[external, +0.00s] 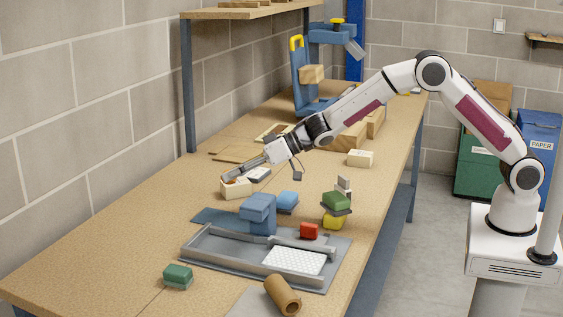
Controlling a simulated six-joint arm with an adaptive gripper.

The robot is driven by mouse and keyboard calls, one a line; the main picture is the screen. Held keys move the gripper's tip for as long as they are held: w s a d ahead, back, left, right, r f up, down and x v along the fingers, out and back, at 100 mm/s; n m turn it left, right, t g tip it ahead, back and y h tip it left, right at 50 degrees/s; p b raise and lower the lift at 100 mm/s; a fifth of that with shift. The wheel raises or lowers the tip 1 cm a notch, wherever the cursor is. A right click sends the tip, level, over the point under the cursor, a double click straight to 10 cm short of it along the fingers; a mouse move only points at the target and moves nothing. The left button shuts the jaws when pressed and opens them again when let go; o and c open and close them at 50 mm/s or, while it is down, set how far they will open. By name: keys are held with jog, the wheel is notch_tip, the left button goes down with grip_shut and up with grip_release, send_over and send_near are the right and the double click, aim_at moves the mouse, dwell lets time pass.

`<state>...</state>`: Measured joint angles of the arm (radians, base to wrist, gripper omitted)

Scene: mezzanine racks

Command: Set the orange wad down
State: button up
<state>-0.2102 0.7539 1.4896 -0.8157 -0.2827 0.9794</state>
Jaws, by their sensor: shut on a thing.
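My gripper (236,177) reaches down to the left over the wooden bench, low and close to a small cream block (238,190). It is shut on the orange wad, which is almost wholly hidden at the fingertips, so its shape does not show. I cannot tell whether the wad touches the cream block or the bench.
A grey tray-like fixture (213,257) with a blue clamp (258,211) stands in front. A red block (309,230), green-and-yellow stack (336,205), green block (178,274) and brown tube (283,295) lie around it. The left front bench (95,265) is clear.

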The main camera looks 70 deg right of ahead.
jog(key=d, duration=0.5)
jog(key=w+d+m+h, duration=0.1)
jog(key=d, duration=0.5)
jog(key=w+d+m+h, duration=0.1)
jog(key=d, duration=0.4)
jog(key=shift+w+d+r+t, duration=0.2)
jog(key=shift+r+t, duration=0.1)
jog(key=shift+t, duration=0.1)
jog(key=s+d+m+h, duration=0.1)
jog(key=s+d, duration=0.3)
jog(key=d, duration=1.1)
jog(key=s+d+m+h, duration=0.2)
jog(key=s+d, duration=0.1)
jog(key=d, duration=1.3)
jog(key=s, duration=0.1)
jog(key=s+n+y, duration=0.1)
jog(key=s, duration=0.1)
jog(key=s+y, duration=0.1)
jog(key=shift+s+a+f+n, duration=0.25)
jog(key=shift+a+f+n, duration=0.05)
jog(key=shift+a+n, duration=0.1)
jog(key=shift+f, duration=3.15)
